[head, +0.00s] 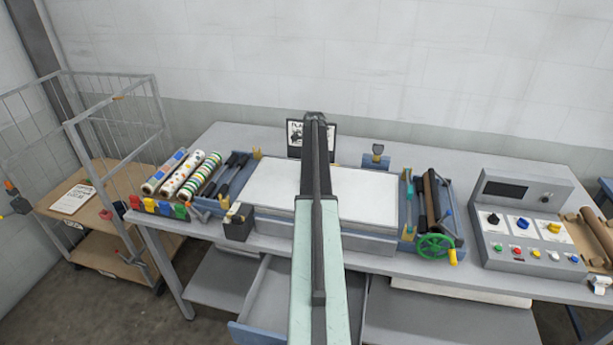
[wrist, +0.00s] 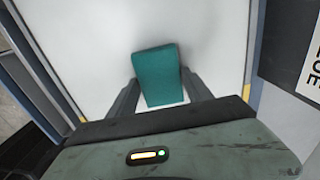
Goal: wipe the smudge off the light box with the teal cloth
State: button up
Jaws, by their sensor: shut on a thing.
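The teal cloth (wrist: 160,72) is a folded block between the two dark fingers of my gripper (wrist: 161,82) in the wrist view. My gripper is shut on it, over the white surface. Whether the cloth touches that surface I cannot tell. The light box (head: 265,188) is the wide white panel in the middle of the bench. Its white top also fills much of the wrist view (wrist: 90,50). No smudge shows on the visible white; my arm and the cloth hide part of it. In the head view my arm hides the cloth and the fingers.
Patterned rolls (head: 187,175) lie left of the light box. A green handwheel (head: 436,246) and a control panel (head: 525,225) stand to the right. A dark-framed sign (head: 294,134) stands behind. A drawer (head: 262,290) below is open. A wire cart (head: 100,205) is at far left.

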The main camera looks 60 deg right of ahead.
jog(key=shift+s+d, duration=0.1)
jog(key=shift+s, duration=0.2)
notch_tip(320, 180, up, 6)
jog(key=p, duration=0.6)
jog(key=shift+w, duration=0.1)
notch_tip(320, 180, up, 3)
jog(key=p, duration=0.3)
